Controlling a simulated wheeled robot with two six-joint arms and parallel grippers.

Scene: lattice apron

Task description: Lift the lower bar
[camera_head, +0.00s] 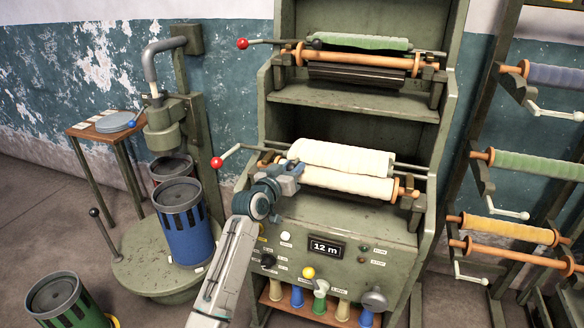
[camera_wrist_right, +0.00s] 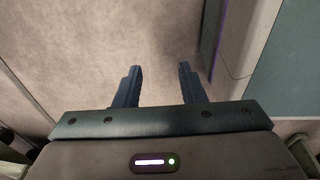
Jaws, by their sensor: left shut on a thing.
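The lower bar (camera_head: 409,169) is a thin grey rod across the lower bay of the green machine, behind and above a roller with cream cloth (camera_head: 350,184). A red-knobbed lever (camera_head: 217,162) sticks out at its left end. Cream cloth (camera_head: 340,158) covers much of the bar. My left gripper (camera_head: 293,168) is at the left part of the bar, shut on it; its fingers hide the exact contact. My right gripper (camera_wrist_right: 160,84) shows in the right wrist view, open and empty above the floor.
An upper bar (camera_head: 430,51) with green cloth sits in the upper bay. A display reading 12 m (camera_head: 326,248) is on the front panel. A blue bin (camera_head: 185,225) stands on a round platform at left. A rack of rolls (camera_head: 540,165) stands at right.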

